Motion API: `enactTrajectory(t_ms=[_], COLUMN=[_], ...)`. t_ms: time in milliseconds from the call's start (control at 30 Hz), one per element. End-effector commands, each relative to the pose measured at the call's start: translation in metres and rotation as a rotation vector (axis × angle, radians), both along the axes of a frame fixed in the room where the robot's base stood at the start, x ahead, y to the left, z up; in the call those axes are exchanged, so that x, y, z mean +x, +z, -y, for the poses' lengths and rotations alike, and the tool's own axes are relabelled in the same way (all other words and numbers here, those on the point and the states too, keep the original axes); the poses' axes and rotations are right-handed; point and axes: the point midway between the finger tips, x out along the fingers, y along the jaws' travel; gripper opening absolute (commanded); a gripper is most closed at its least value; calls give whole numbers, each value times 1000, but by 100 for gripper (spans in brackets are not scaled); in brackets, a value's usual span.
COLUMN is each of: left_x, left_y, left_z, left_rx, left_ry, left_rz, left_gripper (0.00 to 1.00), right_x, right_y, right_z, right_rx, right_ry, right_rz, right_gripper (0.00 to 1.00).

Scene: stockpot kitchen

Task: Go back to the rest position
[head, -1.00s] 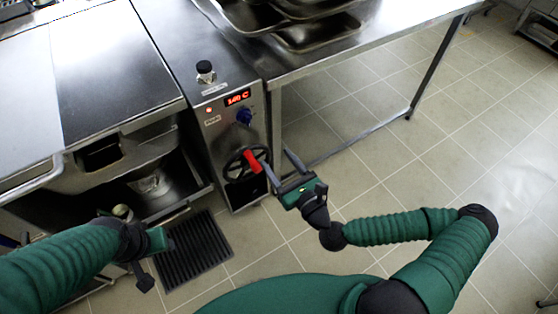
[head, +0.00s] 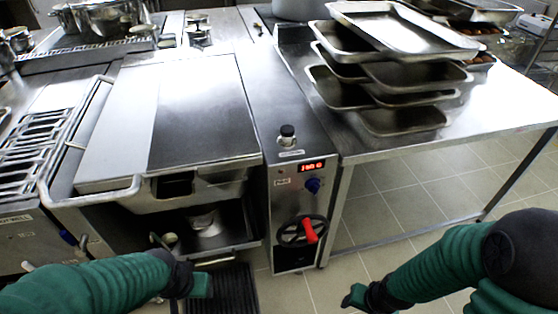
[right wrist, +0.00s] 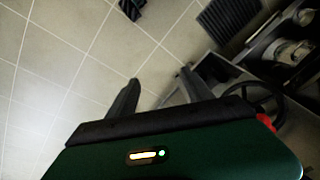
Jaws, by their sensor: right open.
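My right gripper (head: 356,297) is low in the head view, to the right of the cooker's control column and apart from it. In the right wrist view its two fingers (right wrist: 160,80) are spread with nothing between them, over the tiled floor. My left gripper (head: 200,285) is at the lower left, in front of the open lower compartment; its fingers are not clear. The black handwheel (head: 291,232) with a red handle (head: 310,231) is on the column's front, touched by neither gripper. The red handle also shows at the edge of the right wrist view (right wrist: 266,122).
A steel table (head: 480,128) with stacked metal trays (head: 400,75) stands at the right. The lidded cooker (head: 200,110) and a gas hob (head: 35,160) are at the left. A dark floor grate (head: 235,290) lies below. Tiled floor (head: 420,185) under the table is open.

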Motion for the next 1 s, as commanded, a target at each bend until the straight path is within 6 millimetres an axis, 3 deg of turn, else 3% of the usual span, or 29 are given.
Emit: enactTrajectory(t_ms=[33,167,300,400,700,833,1000], left_x=[0,0,0,0,0,0,0], left_y=[0,0,0,44,143,169,169], left_z=[0,0,0,0,0,0,0], left_rx=[0,0,0,0,0,0,0], left_ry=[0,0,0,0,0,0,0], left_rz=[0,0,0,-1,0,1,0], left_gripper=[43,43,43,43,43,43,43], right_x=[6,11,9,7,8,8,8], right_y=[20,63,107,150,248,274,273], right_z=[2,-1,-18,-17,-17,-17,-17], right_rx=[-49,-125,-148,-147,-147,-148,-148], right_ry=[73,235,390,398,396,396,395], right_rz=[20,45,79,69,70,69,69], right_gripper=[59,59,59,59,59,59,59])
